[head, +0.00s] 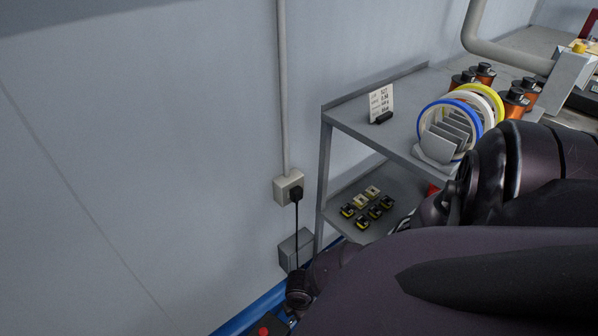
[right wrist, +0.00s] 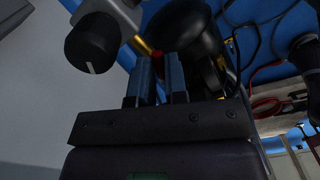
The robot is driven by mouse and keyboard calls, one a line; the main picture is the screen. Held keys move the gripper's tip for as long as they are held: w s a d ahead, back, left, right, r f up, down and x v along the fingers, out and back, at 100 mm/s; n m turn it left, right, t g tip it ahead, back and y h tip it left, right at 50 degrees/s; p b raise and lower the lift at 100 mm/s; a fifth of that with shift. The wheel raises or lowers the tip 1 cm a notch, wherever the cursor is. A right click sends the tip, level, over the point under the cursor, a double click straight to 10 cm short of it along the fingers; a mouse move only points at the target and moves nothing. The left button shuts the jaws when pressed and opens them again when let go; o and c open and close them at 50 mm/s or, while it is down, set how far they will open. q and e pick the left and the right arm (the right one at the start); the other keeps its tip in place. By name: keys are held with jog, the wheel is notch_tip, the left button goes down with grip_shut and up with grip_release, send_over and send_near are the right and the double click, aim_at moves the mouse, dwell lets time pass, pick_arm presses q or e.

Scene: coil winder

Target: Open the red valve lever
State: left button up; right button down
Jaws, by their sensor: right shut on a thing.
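My right gripper (right wrist: 158,62) shows in the right wrist view with two blue finger pads, a narrow gap between them. A small red and brass-coloured part (right wrist: 147,47) sits right at the fingertips. It looks like the red valve lever, and the gripper is shut on it. Most of the lever and the valve body are hidden by the fingers, so I cannot tell its angle. In the head view my own dark arm covers the lower right, and no valve lever can be made out. My left gripper is not in view.
A black knob with a white mark (right wrist: 92,42) is close left of the fingers. Cables and red leads (right wrist: 268,75) lie to the right.

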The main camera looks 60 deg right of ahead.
jog(key=n, duration=0.2)
jog(key=shift+w+d+f+n+b, duration=0.2)
jog(key=shift+n+b, duration=0.1)
jog(key=shift+b, duration=0.1)
jog(key=shift+w+d+r+n+b, duration=0.1)
jog(key=shift+w+n+b, duration=0.2)
jog(key=shift+n, duration=0.6)
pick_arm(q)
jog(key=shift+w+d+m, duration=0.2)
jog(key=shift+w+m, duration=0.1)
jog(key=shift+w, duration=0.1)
pick_arm(e)
jog(key=shift+w+n, duration=0.1)
jog(key=shift+n, duration=0.4)
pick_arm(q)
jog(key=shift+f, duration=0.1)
pick_arm(e)
jog(key=c, duration=1.1)
grip_release()
jog(key=shift+w, duration=0.1)
jog(key=shift+c, duration=0.2)
jog(key=shift+r, duration=0.1)
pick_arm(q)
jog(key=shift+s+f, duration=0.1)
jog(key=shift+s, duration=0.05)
